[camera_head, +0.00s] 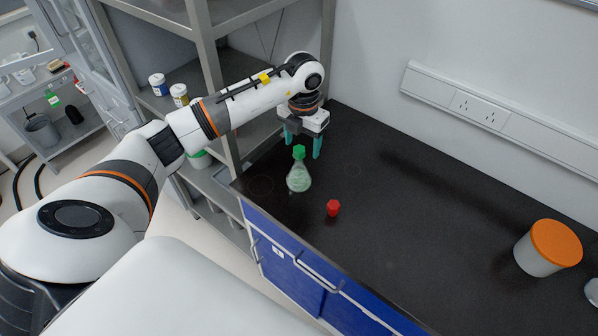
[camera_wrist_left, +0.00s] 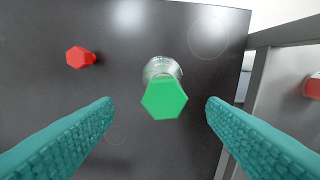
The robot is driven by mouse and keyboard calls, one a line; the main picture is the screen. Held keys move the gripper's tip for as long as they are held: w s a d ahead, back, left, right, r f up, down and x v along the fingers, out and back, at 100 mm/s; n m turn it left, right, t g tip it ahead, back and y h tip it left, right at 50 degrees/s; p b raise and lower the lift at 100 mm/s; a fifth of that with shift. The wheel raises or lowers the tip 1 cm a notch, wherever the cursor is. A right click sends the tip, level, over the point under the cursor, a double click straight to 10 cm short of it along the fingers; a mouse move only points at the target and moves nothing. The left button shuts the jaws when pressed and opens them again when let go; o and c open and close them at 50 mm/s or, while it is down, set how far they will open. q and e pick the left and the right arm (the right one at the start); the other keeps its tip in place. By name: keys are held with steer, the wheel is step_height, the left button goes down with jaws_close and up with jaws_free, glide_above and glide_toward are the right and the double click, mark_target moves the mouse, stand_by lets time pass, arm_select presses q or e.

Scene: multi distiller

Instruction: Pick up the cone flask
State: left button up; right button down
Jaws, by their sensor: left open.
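The cone flask (camera_head: 299,179) is clear glass with a green stopper (camera_head: 299,152) and stands upright on the black bench top. My left gripper (camera_head: 302,148) is open, with its teal fingers pointing down, just behind and above the flask in the head view. In the left wrist view the green stopper (camera_wrist_left: 164,98) lies between the two spread fingers and apart from both. The flask's glass (camera_wrist_left: 162,68) shows just above the stopper there, mostly hidden by it. My right gripper is not in view.
A small red stopper (camera_head: 333,208) stands on the bench right of the flask; it also shows in the left wrist view (camera_wrist_left: 80,57). A white container with an orange lid (camera_head: 555,242) is at far right. A grey metal shelf (camera_head: 207,70) stands close at left. The bench middle is clear.

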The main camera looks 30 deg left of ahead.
mark_target(299, 162)
arm_select(q)
steer(key=shift+f, duration=0.85)
steer(key=f+p, duration=0.2)
steer(key=f, duration=0.1)
steer(key=s+f+p, duration=0.1)
steer(key=shift+a+f, duration=0.25)
steer(key=shift+f, duration=0.15)
steer(key=shift+w+f, duration=0.1)
steer(key=shift+f, duration=0.2)
jaws_close()
step_height(299, 162, up, 9)
steer(key=b, duration=0.3)
steer(key=shift+r, duration=0.55)
